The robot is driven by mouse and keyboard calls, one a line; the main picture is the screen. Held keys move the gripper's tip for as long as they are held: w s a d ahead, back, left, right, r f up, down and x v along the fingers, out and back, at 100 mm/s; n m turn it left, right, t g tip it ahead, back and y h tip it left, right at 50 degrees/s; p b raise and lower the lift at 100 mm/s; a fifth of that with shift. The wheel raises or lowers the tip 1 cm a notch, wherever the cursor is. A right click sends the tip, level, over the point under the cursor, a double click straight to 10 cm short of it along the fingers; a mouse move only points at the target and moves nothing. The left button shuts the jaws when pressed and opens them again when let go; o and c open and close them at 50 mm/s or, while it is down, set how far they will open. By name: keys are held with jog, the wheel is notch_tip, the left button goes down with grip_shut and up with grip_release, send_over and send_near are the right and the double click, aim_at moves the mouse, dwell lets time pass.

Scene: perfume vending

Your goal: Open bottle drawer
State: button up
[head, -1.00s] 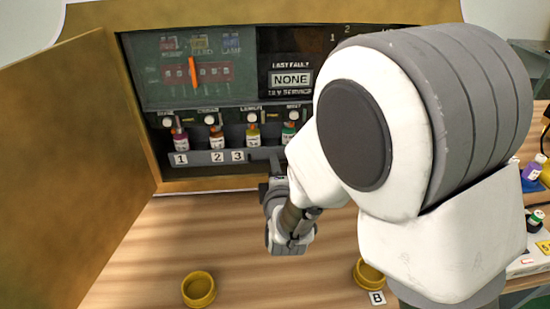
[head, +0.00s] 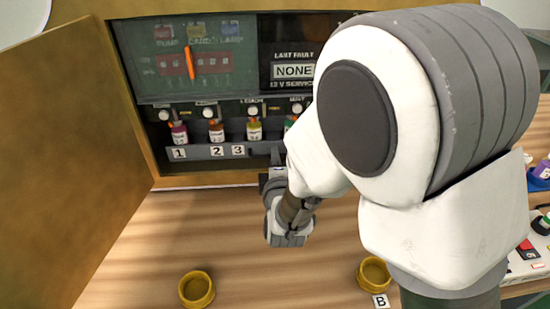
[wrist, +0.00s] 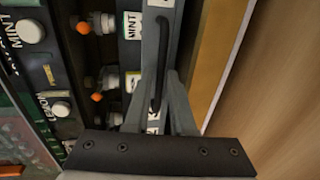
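The bottle drawer (head: 202,153) is a dark grey strip low in the vending machine, with number cards 1, 2 and 3. Small coloured bottles (head: 216,131) stand in a row behind it. In the wrist view its dark handle (wrist: 163,45) is a long thin bar on the grey front. My gripper (wrist: 163,80) has its fingers close together on either side of this bar and looks shut on it. In the head view my arm hides the drawer's right end and my fingertips.
An open brown door panel (head: 70,150) stands at the left. A yellow cup (head: 196,290) and a second yellow cup (head: 373,272) by a B card sit on the wooden table. The table between the cups is clear.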

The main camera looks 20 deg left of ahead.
grip_shut()
dwell(1.1)
